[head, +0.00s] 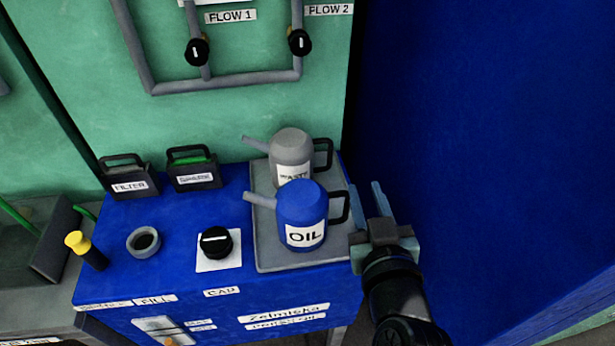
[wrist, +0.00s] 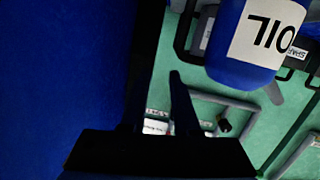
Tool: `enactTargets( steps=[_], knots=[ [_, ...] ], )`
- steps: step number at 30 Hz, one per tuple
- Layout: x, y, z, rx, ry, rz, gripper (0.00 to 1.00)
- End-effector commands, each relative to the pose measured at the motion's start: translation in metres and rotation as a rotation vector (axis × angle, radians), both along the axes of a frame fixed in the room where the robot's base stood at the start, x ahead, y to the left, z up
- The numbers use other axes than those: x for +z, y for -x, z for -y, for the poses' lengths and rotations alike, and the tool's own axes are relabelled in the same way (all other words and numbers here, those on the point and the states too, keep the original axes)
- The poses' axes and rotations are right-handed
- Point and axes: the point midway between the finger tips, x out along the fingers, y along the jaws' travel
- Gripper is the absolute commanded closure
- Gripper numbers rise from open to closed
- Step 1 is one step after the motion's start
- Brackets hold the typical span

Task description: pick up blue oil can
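The blue oil can (head: 303,202) has a white OIL label, a grey spout pointing left and a black handle on its right. It stands upright on a grey tray (head: 262,252) on the blue cabinet. My gripper (head: 366,190) is to the right of the can, close to the handle, with its two fingers apart and nothing between them. In the wrist view the blue can (wrist: 228,62) appears upside down at the upper right, outside the fingers (wrist: 165,75).
A grey can (head: 290,147) stands directly behind the blue one. A black knob (head: 216,242), a grey ring (head: 144,242), a FILTER box (head: 129,178) and another black box (head: 193,170) sit to the left. A blue wall (head: 480,150) rises at right.

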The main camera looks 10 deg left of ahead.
Motion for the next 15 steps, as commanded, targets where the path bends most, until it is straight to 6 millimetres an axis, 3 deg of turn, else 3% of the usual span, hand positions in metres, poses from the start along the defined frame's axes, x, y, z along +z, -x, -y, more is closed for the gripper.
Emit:
enactTargets(
  steps=[1,15],
  knots=[
    [0.012,0.005,0.001,0.005,-0.005,-0.029,0.71],
    [-0.006,0.058,-0.003,0.08,-0.062,-0.229,0.71]
  ],
)
